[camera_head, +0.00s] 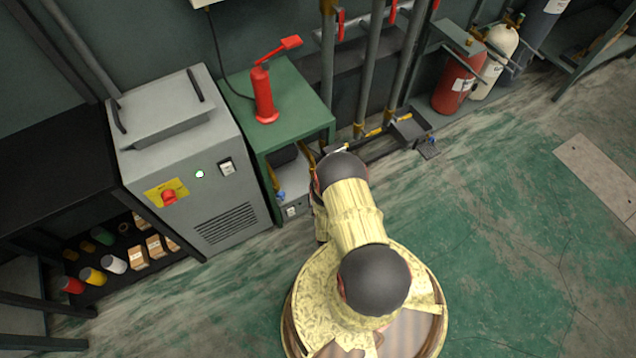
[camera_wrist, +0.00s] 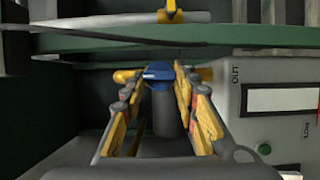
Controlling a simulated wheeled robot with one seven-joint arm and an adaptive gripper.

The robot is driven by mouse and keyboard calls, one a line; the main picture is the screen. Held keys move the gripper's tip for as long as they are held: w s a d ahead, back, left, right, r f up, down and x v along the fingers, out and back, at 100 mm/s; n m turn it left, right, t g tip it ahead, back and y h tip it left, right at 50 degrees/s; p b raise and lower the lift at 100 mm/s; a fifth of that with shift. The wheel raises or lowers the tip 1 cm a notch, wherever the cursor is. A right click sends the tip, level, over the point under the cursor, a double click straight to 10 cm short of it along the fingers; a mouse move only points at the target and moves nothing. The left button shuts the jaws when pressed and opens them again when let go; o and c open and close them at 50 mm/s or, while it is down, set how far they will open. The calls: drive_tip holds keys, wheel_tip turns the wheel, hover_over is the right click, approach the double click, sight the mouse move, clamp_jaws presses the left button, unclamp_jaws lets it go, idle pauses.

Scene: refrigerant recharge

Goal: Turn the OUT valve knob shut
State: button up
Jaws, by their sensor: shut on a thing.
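The blue OUT valve knob (camera_wrist: 158,70) is in the middle of the wrist view, on top of a dark grey cylindrical body. My gripper (camera_wrist: 157,82) has its yellow fingers on both sides of the knob and is shut on it. A light panel (camera_wrist: 280,126) with the word OUT and a white label stands just right of the fingers. In the head view, my arm hides the gripper at the green cabinet (camera_head: 300,92). A small blue part (camera_head: 281,196) shows low at its open front; I cannot tell whether it is the same knob.
A grey machine (camera_head: 205,165) with a red button stands left of the cabinet. A red hand pump (camera_head: 265,95) is on the cabinet top. Vertical pipes (camera_head: 370,65) and gas cylinders (camera_head: 458,85) are to the right. The green floor (camera_head: 510,240) at right is clear.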

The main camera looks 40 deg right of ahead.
drive_tip(key=o, duration=0.9)
drive_tip(key=shift+c, duration=0.2)
drive_tip(key=shift+a, duration=0.1)
drive_tip(key=v, duration=0.7)
drive_tip(key=shift+s, duration=0.2)
drive_tip(key=shift+a, duration=0.1)
